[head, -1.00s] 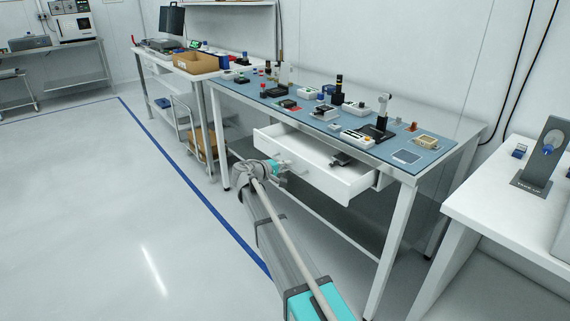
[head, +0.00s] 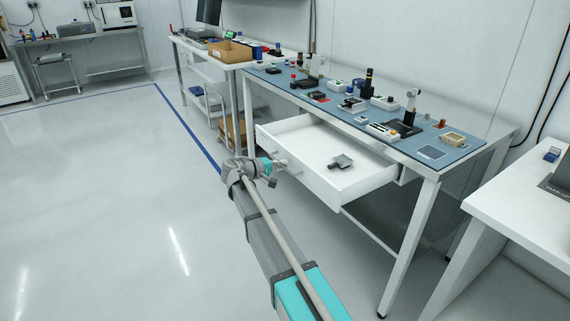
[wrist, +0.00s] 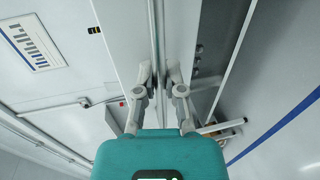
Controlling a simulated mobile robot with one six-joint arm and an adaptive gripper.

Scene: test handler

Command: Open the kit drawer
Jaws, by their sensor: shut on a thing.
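The white kit drawer (head: 325,188) is pulled well out from under the blue-topped bench in the head view. In the wrist view my gripper (wrist: 160,76) has both fingers closed around a thin bar, the drawer handle (wrist: 156,35). The exact contact is small and partly hidden by the fingers in the head view.
The bench's blue mat (head: 345,118) holds several small devices above the drawer. A white table (head: 500,205) stands at the right. A bench with a cardboard box (head: 222,52) is at the back left. The floor left of my arm is clear.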

